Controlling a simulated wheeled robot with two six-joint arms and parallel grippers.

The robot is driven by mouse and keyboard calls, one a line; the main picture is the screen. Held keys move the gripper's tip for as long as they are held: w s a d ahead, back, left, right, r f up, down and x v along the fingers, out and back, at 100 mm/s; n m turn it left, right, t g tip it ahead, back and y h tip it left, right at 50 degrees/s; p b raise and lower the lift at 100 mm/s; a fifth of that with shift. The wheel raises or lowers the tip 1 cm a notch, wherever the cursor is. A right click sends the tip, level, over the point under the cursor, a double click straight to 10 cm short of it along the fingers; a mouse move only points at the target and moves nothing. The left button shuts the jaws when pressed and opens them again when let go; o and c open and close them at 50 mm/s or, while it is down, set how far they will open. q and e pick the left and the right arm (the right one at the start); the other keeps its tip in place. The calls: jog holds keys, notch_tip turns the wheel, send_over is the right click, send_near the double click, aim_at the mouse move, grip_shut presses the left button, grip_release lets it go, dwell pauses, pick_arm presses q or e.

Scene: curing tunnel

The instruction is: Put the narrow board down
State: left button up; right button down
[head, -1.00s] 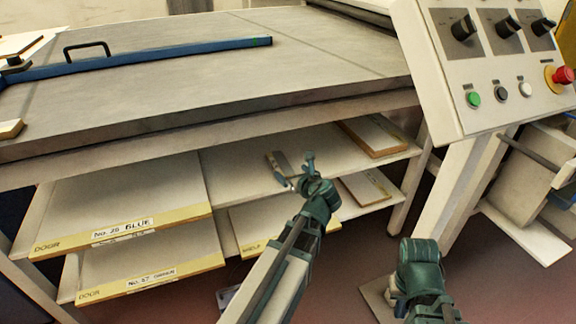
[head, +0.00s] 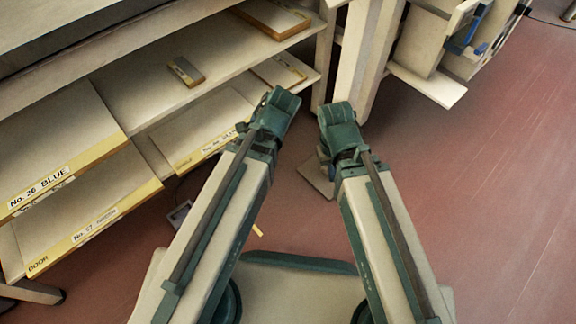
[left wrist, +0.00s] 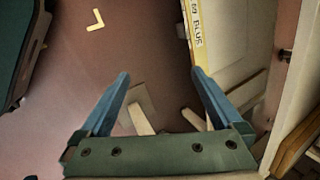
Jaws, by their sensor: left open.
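The narrow board (head: 185,72), a small grey-topped piece with a yellow-brown edge, lies flat on the upper shelf (head: 150,108) in the head view. Nothing holds it. My left gripper shows in the left wrist view with its blue fingers (left wrist: 160,73) wide apart and nothing between them. In the head view the left arm ends in front of the shelves, apart from the narrow board, and its fingers are mostly hidden. My right gripper (head: 323,158) points down beyond the end of the right arm; its fingers are too small and covered to judge.
Labelled door boards, No. 26 BLUE (head: 60,140) and another (head: 100,200), stick out of the racks at left. Another board (head: 272,17) lies farther along the upper shelf. A table leg (head: 323,60) stands beyond the shelves. Open red floor (head: 480,180) lies at right.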

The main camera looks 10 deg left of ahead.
pick_arm(q)
jog(key=s+d+f+n+g+h, duration=0.2)
jog(key=s+d+n+g, duration=0.1)
jog(key=s+d+n, duration=0.3)
jog(key=s+d, duration=0.2)
jog(key=d, duration=0.1)
jog(key=shift+s+d+h, duration=0.25)
jog(key=shift+d+h, duration=0.05)
jog(key=shift+h, duration=0.1)
notch_tip(320, 180, up, 38)
jog(key=p, duration=3.8)
jog(key=shift+r, duration=0.25)
